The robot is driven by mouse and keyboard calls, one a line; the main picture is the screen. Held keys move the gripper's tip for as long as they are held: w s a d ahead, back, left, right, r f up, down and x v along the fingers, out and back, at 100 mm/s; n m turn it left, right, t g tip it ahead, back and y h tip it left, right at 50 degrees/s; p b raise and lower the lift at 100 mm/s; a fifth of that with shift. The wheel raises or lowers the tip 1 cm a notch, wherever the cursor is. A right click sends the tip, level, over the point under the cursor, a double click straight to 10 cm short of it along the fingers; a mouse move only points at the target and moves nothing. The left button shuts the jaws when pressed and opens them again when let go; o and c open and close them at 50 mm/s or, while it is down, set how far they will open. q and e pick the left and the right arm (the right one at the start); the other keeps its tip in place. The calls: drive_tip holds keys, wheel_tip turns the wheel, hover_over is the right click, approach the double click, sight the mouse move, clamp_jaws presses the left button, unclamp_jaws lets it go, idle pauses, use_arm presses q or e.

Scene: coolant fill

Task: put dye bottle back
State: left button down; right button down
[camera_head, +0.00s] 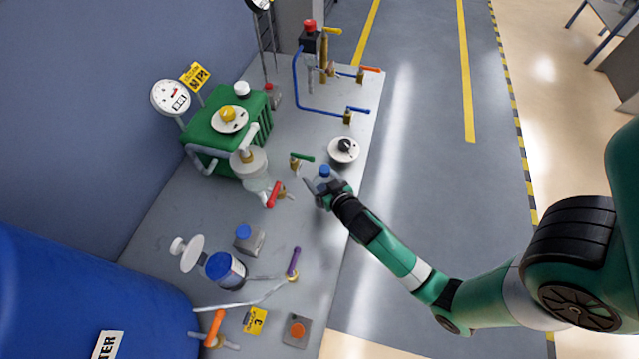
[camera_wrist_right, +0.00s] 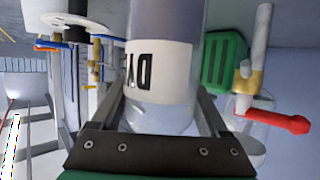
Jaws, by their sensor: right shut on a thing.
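The dye bottle (camera_wrist_right: 160,75) fills the middle of the right wrist view, a clear bottle with a white label that reads "DY" in part. My right gripper (camera_wrist_right: 165,118) is shut on it, one finger on each side. In the head view the bottle's blue cap (camera_head: 325,171) shows at the right gripper (camera_head: 322,190), near the right edge of the grey table (camera_head: 345,235). I cannot tell whether the bottle touches the table. My left gripper is not in view.
A red-handled valve (camera_head: 273,194) and green machine (camera_head: 215,155) stand left. A small grey block with a blue cap (camera_head: 247,238) and an orange-topped plate (camera_head: 297,330) lie nearer.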

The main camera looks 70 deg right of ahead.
drive_tip(key=shift+f+b, duration=0.45)
drive_tip(key=shift+f, duration=1.05)
drive_tip(key=shift+f, duration=0.15)
unclamp_jaws()
